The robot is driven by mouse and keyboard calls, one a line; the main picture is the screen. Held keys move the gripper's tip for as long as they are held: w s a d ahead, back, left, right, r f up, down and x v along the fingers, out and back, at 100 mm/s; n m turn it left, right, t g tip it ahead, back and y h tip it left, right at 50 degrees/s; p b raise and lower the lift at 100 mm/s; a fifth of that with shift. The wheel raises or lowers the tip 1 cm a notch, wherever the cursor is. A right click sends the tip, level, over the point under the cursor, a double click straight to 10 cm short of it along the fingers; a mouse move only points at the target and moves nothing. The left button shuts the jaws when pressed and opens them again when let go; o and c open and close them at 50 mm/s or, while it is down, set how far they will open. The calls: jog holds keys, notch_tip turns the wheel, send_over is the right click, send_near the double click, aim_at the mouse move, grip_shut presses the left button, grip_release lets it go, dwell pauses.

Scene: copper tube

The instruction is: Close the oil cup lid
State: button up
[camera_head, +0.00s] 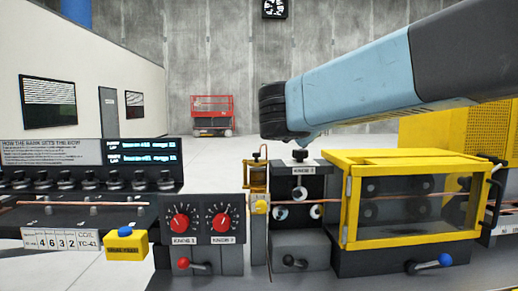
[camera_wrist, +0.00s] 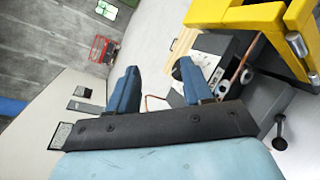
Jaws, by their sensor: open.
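The oil cup (camera_head: 257,178) is a small amber and brass fitting at the middle of the machine in the head view, with a thin bent copper pipe rising beside it. Its lid is too small to make out. In the wrist view my gripper (camera_wrist: 158,82) has two blue fingers set wide apart with nothing held between them. A thin bent copper-coloured pipe (camera_wrist: 152,101) shows in the gap beyond the fingers; the cup itself cannot be made out there. In the head view my arm reaches in from the right above the machine, and the fingers cannot be seen.
A yellow-framed clear guard box (camera_head: 410,200) stands right of the cup. A dark roller block (camera_head: 301,207) is beside the cup, and a panel with two red knobs (camera_head: 202,222) is to its left. The copper tube (camera_head: 110,203) runs across the machine. Open floor lies behind.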

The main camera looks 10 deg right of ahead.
jog(key=w+d+m+g+h, duration=0.1)
jog(key=d+m+g, duration=0.15)
jog(key=m, duration=0.25)
jog(key=m+g+y, duration=0.8)
jog(key=m+y, duration=0.2)
jog(key=m, duration=0.1)
send_near(259, 154)
jog(key=x, duration=0.8)
jog(key=shift+w+a, duration=0.25)
jog(key=shift+w, duration=0.15)
jog(key=shift+c, duration=0.3)
grip_shut()
